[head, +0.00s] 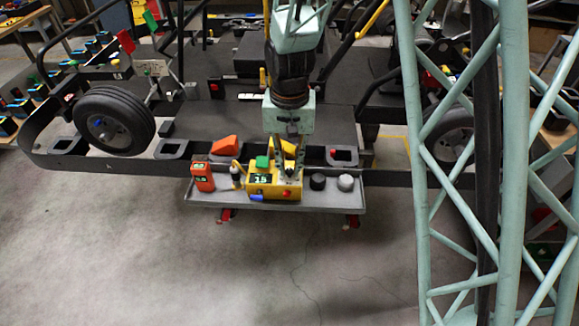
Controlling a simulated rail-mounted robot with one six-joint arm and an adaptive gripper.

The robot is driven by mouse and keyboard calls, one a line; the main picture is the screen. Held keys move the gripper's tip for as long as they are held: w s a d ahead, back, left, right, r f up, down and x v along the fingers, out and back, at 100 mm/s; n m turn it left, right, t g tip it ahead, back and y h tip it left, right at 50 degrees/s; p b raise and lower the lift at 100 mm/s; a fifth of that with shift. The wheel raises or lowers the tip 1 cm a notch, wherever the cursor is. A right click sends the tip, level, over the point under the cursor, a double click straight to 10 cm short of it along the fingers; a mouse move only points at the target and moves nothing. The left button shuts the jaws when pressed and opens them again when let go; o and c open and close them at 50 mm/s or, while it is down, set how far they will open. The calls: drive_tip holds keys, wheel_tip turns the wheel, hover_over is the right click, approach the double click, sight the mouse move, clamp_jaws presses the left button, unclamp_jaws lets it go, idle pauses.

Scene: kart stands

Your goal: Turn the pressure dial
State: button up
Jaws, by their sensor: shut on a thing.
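A yellow gauge box (262,193) with a dark display showing green digits, possibly 15, sits on the grey tray. It has a green part on top and a red button at its front right. My gripper (288,176) points down over the right part of this box. Its fingers are shut on the pressure dial on top of the box. The dial is mostly hidden between the fingers, so its setting cannot be read.
The grey tray (335,204) also holds an orange device (202,177) at left, and a black knob (317,182) and a grey knob (345,183) close to the right of my gripper. The kart frame with a wheel (114,120) stands behind. The floor in front is clear.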

sight(290, 170)
drive_tip(key=shift+m, duration=0.6)
drive_tip(key=o, duration=0.8)
drive_tip(key=shift+o, duration=0.2)
drive_tip(key=shift+r, duration=0.15)
wheel_tip(290, 170, up, 12)
idle(0.6)
idle(0.4)
